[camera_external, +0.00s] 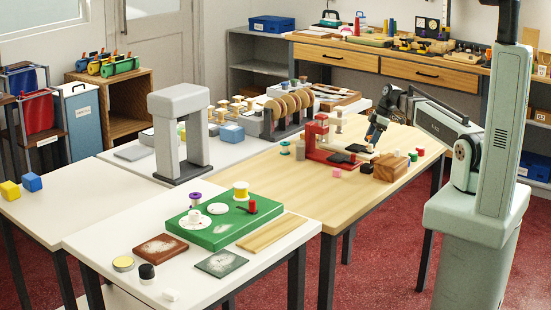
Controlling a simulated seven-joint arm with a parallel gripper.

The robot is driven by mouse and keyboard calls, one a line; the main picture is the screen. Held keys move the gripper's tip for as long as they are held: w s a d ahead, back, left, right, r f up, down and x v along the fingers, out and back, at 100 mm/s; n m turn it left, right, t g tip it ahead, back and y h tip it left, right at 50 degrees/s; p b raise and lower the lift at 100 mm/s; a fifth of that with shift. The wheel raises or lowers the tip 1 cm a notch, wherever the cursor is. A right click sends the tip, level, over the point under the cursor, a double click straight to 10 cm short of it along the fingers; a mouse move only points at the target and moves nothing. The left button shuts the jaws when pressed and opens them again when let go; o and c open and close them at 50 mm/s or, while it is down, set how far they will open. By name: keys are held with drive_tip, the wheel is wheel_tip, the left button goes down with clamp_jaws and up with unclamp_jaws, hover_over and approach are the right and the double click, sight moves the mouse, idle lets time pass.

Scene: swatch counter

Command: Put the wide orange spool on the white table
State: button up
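A wide spool with yellow-orange thread and pale flanges (241,190) stands upright on the green board (222,236) in the foreground; it is the only spool I see near orange. The board lies on the front white table (108,245). My gripper (371,146) is far behind it and to the right, pointing down over the wooden table (283,187), near the red press (317,134). It is apart from the spool. Its fingers are small and dark here, and I cannot tell whether they are open or hold anything.
A purple-topped spool (195,199) and a small red piece (252,206) are on the green board. A grey arch (178,106) stands behind it. A teal spool (285,147) is on the wooden table. Another white surface at left (70,205) is mostly clear beyond yellow and blue cubes.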

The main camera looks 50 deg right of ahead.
drive_tip(key=shift+o, duration=0.6)
drive_tip(key=shift+r, duration=0.15)
drive_tip(key=v, duration=1.1)
drive_tip(key=shift+o, duration=0.5)
drive_tip(key=shift+s+d+r, duration=0.15)
drive_tip(key=shift+r, duration=0.3)
